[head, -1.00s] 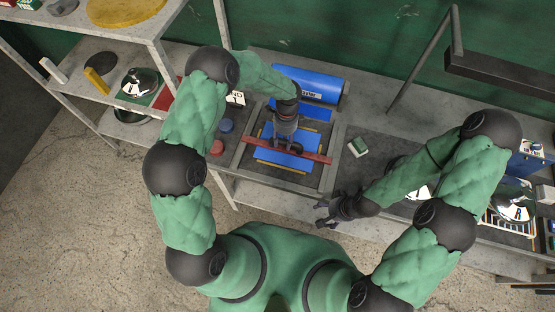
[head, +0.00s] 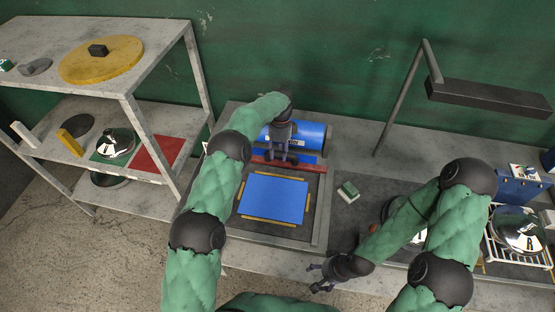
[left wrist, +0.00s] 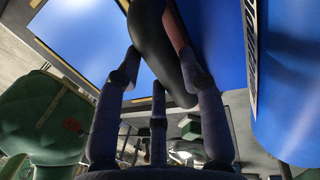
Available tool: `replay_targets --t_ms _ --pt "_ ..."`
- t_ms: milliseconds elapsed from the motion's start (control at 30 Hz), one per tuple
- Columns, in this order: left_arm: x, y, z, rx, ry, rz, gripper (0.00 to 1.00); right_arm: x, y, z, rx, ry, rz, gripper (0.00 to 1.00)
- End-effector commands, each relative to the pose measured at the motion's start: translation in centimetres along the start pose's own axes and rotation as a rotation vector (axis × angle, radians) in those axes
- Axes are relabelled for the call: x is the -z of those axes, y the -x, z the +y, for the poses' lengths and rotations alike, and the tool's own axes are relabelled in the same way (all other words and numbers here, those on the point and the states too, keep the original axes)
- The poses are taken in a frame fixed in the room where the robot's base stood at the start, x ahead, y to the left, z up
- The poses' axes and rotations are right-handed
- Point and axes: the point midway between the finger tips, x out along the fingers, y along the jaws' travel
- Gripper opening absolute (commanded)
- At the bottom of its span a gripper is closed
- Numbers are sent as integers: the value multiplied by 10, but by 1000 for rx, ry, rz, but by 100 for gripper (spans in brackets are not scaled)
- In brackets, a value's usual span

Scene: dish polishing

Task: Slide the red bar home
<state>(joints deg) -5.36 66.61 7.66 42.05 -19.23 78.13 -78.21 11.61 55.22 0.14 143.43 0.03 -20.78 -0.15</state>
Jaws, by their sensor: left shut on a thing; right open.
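The red bar (head: 313,168) lies crosswise at the far end of the dark framed bed, close to the blue cylinder (head: 313,136). My left gripper (head: 281,157) is above the bar's middle, shut on its dark handle. The left wrist view shows the fingers (left wrist: 158,66) around that dark handle (left wrist: 150,35), with part of the red bar (left wrist: 178,32) beside it. The gripper hides the bar's middle in the head view. The blue panel (head: 273,198) in the bed lies uncovered on my side of the bar. My right gripper (head: 318,277) is open and empty by the bench's front edge.
A green and white block (head: 348,191) lies right of the bed. A shelf (head: 160,130) with plates and a domed lid stands left. A dark beam (head: 490,97) on a post overhangs at right. A white rack (head: 520,245) holds a shiny lid at far right.

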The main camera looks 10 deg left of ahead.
Motion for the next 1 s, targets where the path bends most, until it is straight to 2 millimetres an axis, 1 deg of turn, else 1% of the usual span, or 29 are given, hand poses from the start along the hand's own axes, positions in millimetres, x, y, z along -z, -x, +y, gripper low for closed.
replay_targets --t_ms 200,600,633,700,1000 --pt "0 0 -7 -1 0 -1 0 0 -4 1 0 0 0 74" --pt "0 1 -7 -1 0 -1 0 0 -4 1 0 0 0 74" --pt "0 1 -7 -1 0 -1 48 0 -4 1 0 0 0 74" --pt "0 1 -7 -1 0 -1 64 0 -4 1 0 0 0 74" --pt "0 1 -7 -1 0 0 64 0 -4 1 0 0 0 74"
